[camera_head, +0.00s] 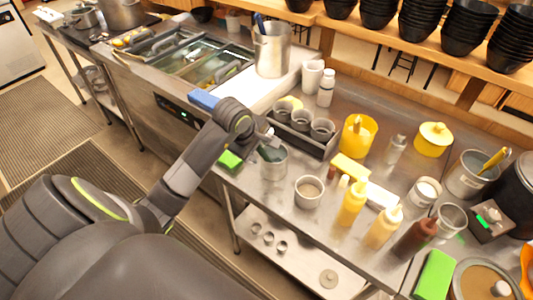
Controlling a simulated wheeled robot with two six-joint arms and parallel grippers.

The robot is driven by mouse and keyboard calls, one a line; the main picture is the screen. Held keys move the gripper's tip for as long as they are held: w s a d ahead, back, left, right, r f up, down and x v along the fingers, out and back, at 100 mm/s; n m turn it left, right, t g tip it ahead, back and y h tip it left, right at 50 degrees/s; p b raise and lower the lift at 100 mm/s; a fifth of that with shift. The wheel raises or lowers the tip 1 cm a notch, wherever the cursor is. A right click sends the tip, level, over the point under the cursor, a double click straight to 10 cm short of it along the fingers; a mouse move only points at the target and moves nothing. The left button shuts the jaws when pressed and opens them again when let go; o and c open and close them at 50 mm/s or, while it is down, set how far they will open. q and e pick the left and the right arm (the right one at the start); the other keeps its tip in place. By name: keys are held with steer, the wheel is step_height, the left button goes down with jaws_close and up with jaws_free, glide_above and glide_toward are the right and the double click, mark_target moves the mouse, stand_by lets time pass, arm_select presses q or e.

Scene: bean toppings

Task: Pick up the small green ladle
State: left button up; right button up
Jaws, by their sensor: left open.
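My left arm comes in from the left, and its open gripper (268,140) points right and down, just above a metal cup (274,167) near the counter's front edge. A dark green piece (270,153) shows at the cup's mouth beside the fingers. It may be part of the small green ladle, but it is too small and partly covered to be sure. I cannot tell whether the fingers touch it. My right gripper is not in view.
A dark tray (297,137) with several grey cups stands behind the gripper. A bright green block (230,160) lies left of the metal cup. A grey container (308,192) and sauce bottles (352,203) stand to the right. A tall steel pot (271,52) stands farther back.

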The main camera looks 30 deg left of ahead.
mark_target(262, 157)
arm_select(q)
steer(key=shift+p+x, duration=0.65)
steer(key=shift+x, duration=1.2)
steer(key=shift+w+a+r, duration=0.1)
steer(key=shift+w+r, duration=0.05)
jaws_close()
